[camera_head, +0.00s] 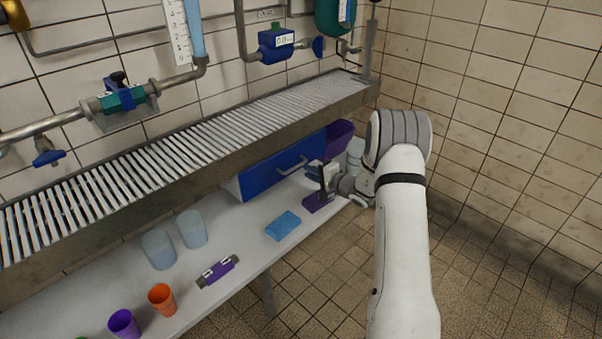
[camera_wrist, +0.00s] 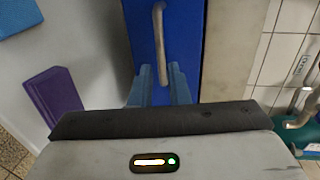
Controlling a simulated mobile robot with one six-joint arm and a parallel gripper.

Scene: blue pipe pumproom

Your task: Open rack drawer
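The blue rack drawer (camera_head: 262,178) sits under the slatted rack, above the white table. Its front carries a metal bar handle (camera_head: 292,165). In the wrist view the blue front (camera_wrist: 184,40) fills the upper middle, and the handle (camera_wrist: 160,45) runs up and down there. My gripper (camera_head: 322,178) is at the right end of the drawer front. Whether the drawer is fully shut is hard to tell.
On the white table (camera_head: 215,255) lie a light blue block (camera_head: 283,226), a purple block (camera_head: 318,202) and a purple tool (camera_head: 217,271). Clear cups (camera_head: 159,249), an orange cup (camera_head: 161,299) and a purple cup (camera_head: 123,324) stand left. The slatted rack (camera_head: 200,135) overhangs the drawer.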

